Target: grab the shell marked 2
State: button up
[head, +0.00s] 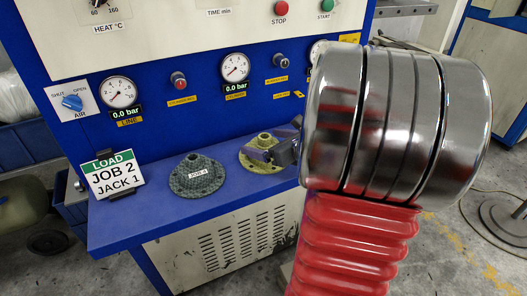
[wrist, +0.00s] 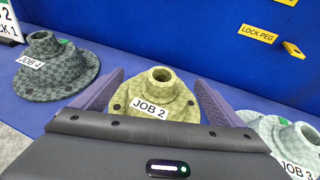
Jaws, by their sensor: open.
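The shell marked JOB 2 (wrist: 157,84) is a yellow-green flanged cone with a round open top. It stands upright on the blue bench, in the middle of the wrist view. In the head view the same shell (head: 262,141) is partly hidden by my gripper at its right. My gripper (wrist: 159,78) is open, with one purple finger on each side of the JOB 2 shell. I cannot tell whether the fingers touch it. The near part of its flange is hidden behind the gripper body.
A dark grey-green checked shell marked JOB 4 (head: 196,175) stands to the left on the bench (head: 135,219). A pale shell marked JOB 3 (wrist: 262,126) is close to the right finger. The blue press panel (head: 150,140) rises behind. A LOAD JOB 2 JACK 1 sign (head: 113,175) stands at left.

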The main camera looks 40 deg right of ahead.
aim_at(265, 137)
jog(key=shift+c, duration=0.7)
jog(key=c, duration=1.1)
jog(key=shift+r, duration=0.1)
jog(key=shift+c, duration=0.2)
notch_tip(265, 137, up, 10)
jog(key=shift+f, duration=0.1)
